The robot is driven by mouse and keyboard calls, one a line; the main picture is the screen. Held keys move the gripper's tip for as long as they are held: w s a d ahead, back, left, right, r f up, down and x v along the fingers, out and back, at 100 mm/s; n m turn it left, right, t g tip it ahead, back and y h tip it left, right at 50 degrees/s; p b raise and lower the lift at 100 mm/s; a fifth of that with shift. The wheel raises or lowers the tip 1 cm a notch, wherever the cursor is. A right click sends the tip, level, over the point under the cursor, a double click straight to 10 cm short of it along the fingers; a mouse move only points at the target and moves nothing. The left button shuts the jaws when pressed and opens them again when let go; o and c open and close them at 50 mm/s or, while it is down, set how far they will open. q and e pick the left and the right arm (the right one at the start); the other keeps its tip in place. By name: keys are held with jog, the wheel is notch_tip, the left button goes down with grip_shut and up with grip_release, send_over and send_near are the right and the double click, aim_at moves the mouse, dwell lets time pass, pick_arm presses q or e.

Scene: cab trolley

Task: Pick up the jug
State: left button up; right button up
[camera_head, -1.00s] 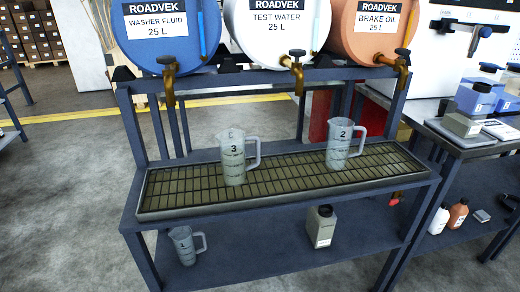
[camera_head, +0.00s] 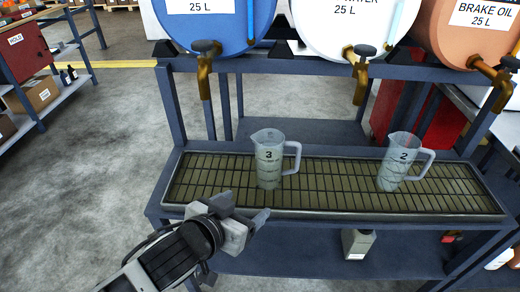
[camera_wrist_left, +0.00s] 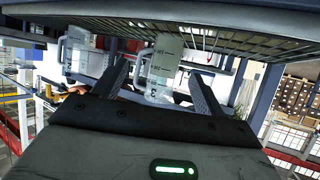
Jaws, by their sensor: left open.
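A clear measuring jug marked 3 (camera_head: 268,165) stands upright on the drip-tray grating, its handle to the right. A second clear jug, marked 2 (camera_head: 397,165), stands further right on the same grating, handle also to the right. My left gripper (camera_head: 243,209) is at the tray's front edge, in front of and slightly left of jug 3, apart from it. Its fingers are open and empty. In the upside-down left wrist view, a jug (camera_wrist_left: 166,58) shows beyond and between the open fingers. The other jug (camera_wrist_left: 76,52) shows to its left. My right gripper is out of view.
The drip tray (camera_head: 330,212) sits on a dark blue rack. Brass taps (camera_head: 205,68) of the blue, white and orange drums overhang its back. A bottle (camera_head: 357,243) stands on the lower shelf. Grey floor (camera_head: 90,170) is open at left.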

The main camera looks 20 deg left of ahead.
pick_arm(q)
send_near(262, 165)
jog(key=shift+n+t+y, duration=0.3)
jog(key=shift+t+y, duration=0.1)
jog(key=x, duration=0.8)
jog(key=shift+d+f+p, duration=0.3)
jog(key=shift+f+p, duration=0.05)
jog(key=shift+f, duration=0.05)
jog(key=shift+f+x, duration=0.15)
jog(key=shift+x, duration=1.3)
jog(key=shift+f+x, duration=0.15)
jog(key=shift+x, duration=1.35)
jog(key=shift+s+d, duration=0.15)
jog(key=c, duration=0.8)
